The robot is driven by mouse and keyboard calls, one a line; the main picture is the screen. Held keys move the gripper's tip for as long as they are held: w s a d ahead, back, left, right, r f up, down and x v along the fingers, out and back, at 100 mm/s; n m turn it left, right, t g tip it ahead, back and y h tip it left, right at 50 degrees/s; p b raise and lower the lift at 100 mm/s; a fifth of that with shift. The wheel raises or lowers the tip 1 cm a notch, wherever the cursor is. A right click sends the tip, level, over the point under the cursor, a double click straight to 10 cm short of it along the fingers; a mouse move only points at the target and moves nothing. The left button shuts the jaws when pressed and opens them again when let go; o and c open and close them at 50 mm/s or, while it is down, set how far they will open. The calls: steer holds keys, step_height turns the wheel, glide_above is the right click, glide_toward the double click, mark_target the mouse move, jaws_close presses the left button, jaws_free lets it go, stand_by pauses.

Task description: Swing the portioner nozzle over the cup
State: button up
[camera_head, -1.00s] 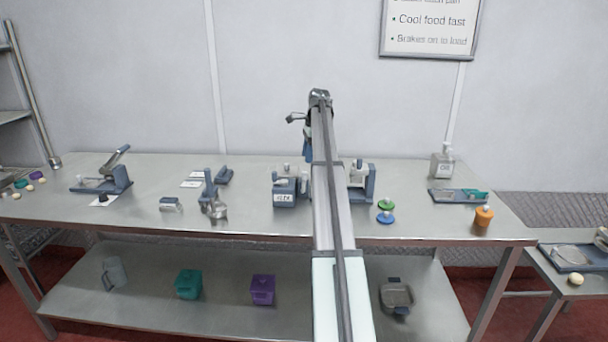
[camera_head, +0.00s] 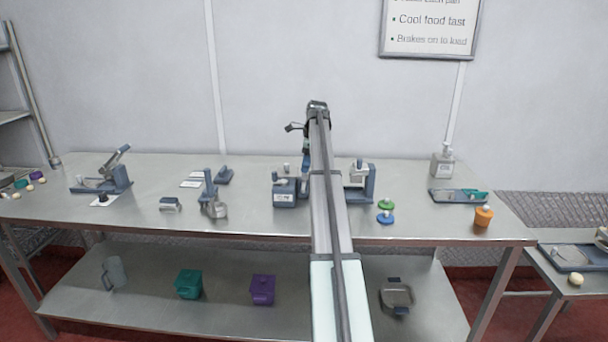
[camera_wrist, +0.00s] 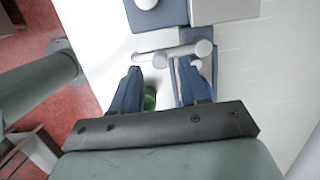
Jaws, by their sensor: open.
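A blue-and-grey device (camera_head: 359,184) stands just right of my arm in the head view, and a blue labelled unit (camera_head: 284,192) stands just left of it. I cannot tell surely which is the portioner. My gripper (camera_wrist: 163,76) is open, with two blue fingers. In the wrist view, a pale grey rod-and-knob part (camera_wrist: 172,53) lies just beyond and between the fingertips; I cannot tell whether they touch it. It is beside a blue body (camera_wrist: 222,45). In the head view my arm hides most of the gripper and the table behind it. I cannot make out the cup.
A green-topped piece (camera_head: 386,204) and a blue one (camera_head: 386,217) sit right of the device. An orange container (camera_head: 483,216), a tray (camera_head: 450,196) and a dispenser bottle (camera_head: 442,161) are farther right. A grey scoop-like tool (camera_head: 214,208) stands left.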

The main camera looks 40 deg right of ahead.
mark_target(304, 179)
steer(key=shift+w+a+f, duration=0.15)
steer(key=shift+f, duration=0.85)
steer(key=shift+w+a+f, duration=0.1)
steer(key=shift+w+f, duration=0.05)
steer(key=shift+f, duration=0.85)
steer(key=shift+f, duration=0.1)
steer(key=shift+c, duration=0.2)
steer(key=c, duration=0.5)
